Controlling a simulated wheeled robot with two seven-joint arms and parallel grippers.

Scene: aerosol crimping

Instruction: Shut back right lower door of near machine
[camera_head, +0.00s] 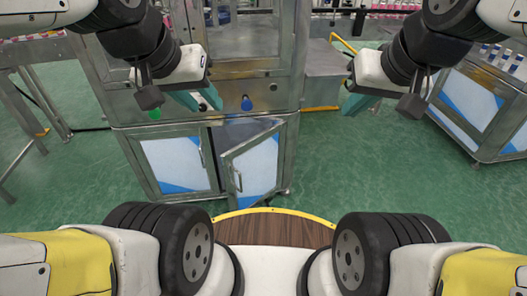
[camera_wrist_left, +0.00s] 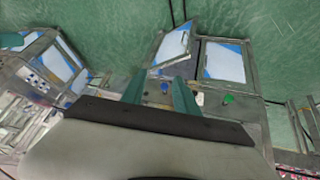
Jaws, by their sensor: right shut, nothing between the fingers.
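The near machine (camera_head: 200,95) is a grey metal cabinet ahead of me. Its right lower door (camera_head: 252,165), with a white and blue panel and a bar handle, stands partly open, swung out towards me. It also shows in the left wrist view (camera_wrist_left: 171,47). The left lower door (camera_head: 178,163) looks closed. My left gripper (camera_head: 205,104) is open and empty, its teal fingers apart in front of the machine above the doors. My right gripper (camera_head: 352,106) is shut and empty, right of the machine, apart from the door.
A green button (camera_head: 154,114) and a blue knob (camera_head: 247,103) sit on the machine's front. Another cabinet (camera_head: 480,105) stands at the right. The green floor (camera_head: 350,170) right of the open door is clear. A metal frame (camera_head: 30,120) stands at the left.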

